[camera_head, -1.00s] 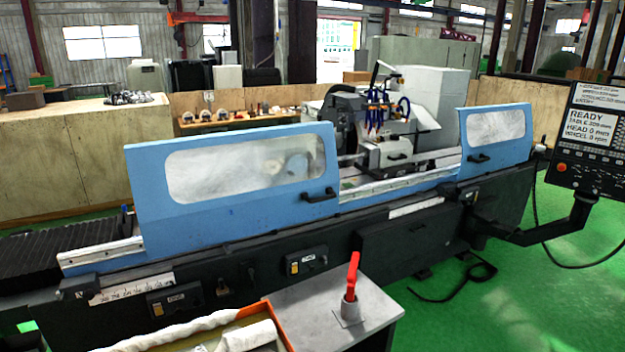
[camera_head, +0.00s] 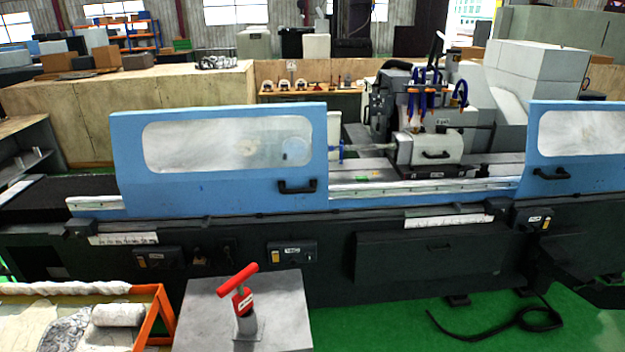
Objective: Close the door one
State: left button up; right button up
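The cylindrical grinder has two blue sliding doors with clear windows. The left door (camera_head: 220,194) stands at the left part of the machine, with a black handle (camera_head: 297,186) near its lower right corner. The right door (camera_head: 575,178) stands at the right edge of the picture and is cut off there; its black handle (camera_head: 552,174) is near its left side. A wide gap lies between the doors, showing the workhead (camera_head: 430,148) and the wheel area. Which door is "door one" cannot be told. Neither of my grippers is in view.
A grey pedestal (camera_head: 290,320) with a red lever (camera_head: 238,282) stands in front of the machine. An orange-framed tray (camera_head: 150,310) with rolled cloth is at the lower left. A black cable (camera_head: 480,330) lies on the green floor (camera_head: 380,330), which is otherwise clear at the lower right.

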aim_at(256, 148)
jog(key=i+l+u, duration=0.1)
jog(key=l, duration=0.25)
jog(key=i+l, duration=0.2)
jog(key=l, duration=0.15)
jog(key=i+l+u, duration=0.15)
jog(key=l, duration=0.2)
jog(key=i+l, duration=0.1)
jog(key=l, duration=0.25)
jog(key=i+l+u, duration=0.15)
jog(key=l, duration=0.25)
jog(key=i+l, duration=0.1)
jog(key=l, duration=0.25)
jog(key=i+l+u, duration=0.4)
jog(key=i+l, duration=0.4)
jog(key=i+l+u, duration=0.15)
jog(key=i, duration=0.45)
